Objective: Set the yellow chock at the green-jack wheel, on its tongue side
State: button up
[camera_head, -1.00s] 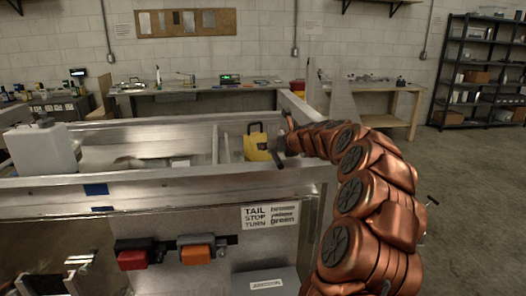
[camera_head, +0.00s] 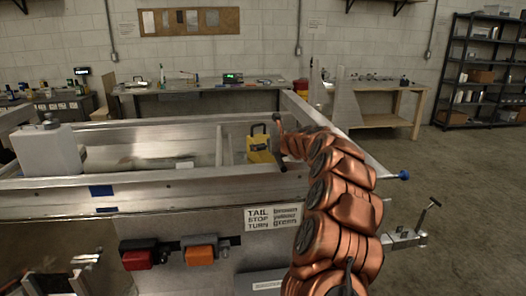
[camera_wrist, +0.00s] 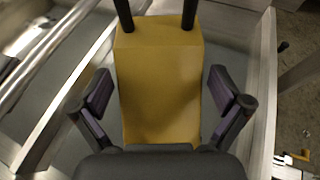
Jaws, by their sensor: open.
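The yellow chock (camera_head: 259,150) with a dark handle stands inside the aluminium trailer bed, near its right end. In the wrist view the yellow chock (camera_wrist: 160,85) lies between the spread fingers of my gripper (camera_wrist: 162,100), with visible gaps on both sides. My gripper (camera_head: 279,140) is at the right side of the chock in the head view, partly hidden by my arm. A jack handle (camera_head: 428,212) stands on a coupler at the right, outside the trailer. No wheel and no green jack can be made out.
The trailer's near rail (camera_head: 150,183) runs between my body and the chock. Red and orange lamps (camera_head: 199,254) sit on the near panel. Open floor (camera_head: 465,190) lies to the right.

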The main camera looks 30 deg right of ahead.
jog(key=shift+w+f, duration=0.1)
jog(key=c, duration=1.5)
notch_tip(320, 180, up, 18)
jog(key=shift+r+p, duration=0.1)
jog(key=shift+p, duration=0.55)
